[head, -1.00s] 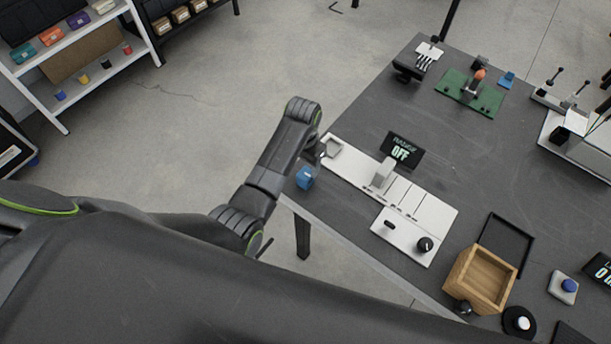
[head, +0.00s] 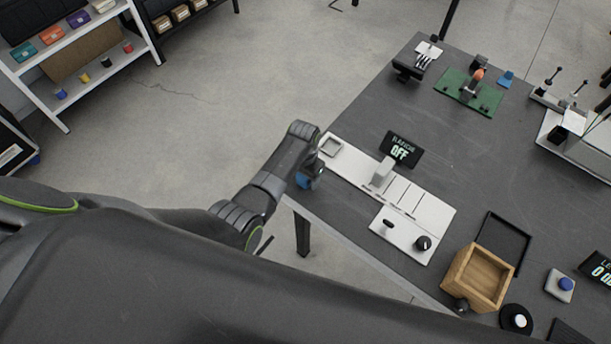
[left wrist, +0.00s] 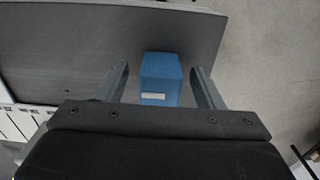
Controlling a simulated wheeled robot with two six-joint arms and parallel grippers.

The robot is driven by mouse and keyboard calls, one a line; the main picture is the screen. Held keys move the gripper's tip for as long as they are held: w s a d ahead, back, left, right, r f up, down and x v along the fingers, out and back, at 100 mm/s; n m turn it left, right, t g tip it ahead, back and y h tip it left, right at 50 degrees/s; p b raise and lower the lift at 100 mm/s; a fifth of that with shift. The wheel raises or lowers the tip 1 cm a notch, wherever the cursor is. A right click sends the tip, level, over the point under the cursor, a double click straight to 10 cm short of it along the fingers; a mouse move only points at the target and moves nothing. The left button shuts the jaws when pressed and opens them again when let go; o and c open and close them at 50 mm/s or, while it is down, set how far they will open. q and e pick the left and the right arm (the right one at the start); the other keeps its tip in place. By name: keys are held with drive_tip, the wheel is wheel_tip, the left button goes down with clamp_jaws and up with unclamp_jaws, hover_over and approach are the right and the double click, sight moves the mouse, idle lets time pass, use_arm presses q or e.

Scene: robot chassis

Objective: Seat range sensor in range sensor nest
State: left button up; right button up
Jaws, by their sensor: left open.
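The range sensor, seen as a blue block (head: 304,181), is at the near left edge of the table, partly hidden by my left gripper (head: 313,176). In the left wrist view the blue block (left wrist: 161,75) stands between the two spread fingers, with gaps on both sides. My left gripper is open around it, not closed on it. A white panel (head: 437,212) lies to the right, with a square raised frame (head: 330,146) at its far left end that looks like the nest. A black display reading RANGE OFF (head: 401,150) stands behind the panel. My right gripper is out of view.
A grey upright block (head: 382,171) stands on the white panel. A smaller white plate with a black knob (head: 422,243) lies in front. A wooden box (head: 478,278) is at the lower right. The table edge is close to my left gripper.

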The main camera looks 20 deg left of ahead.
use_arm(q)
drive_tip(key=shift+c, duration=0.3)
drive_tip(key=c, duration=1)
drive_tip(key=shift+r, duration=0.1)
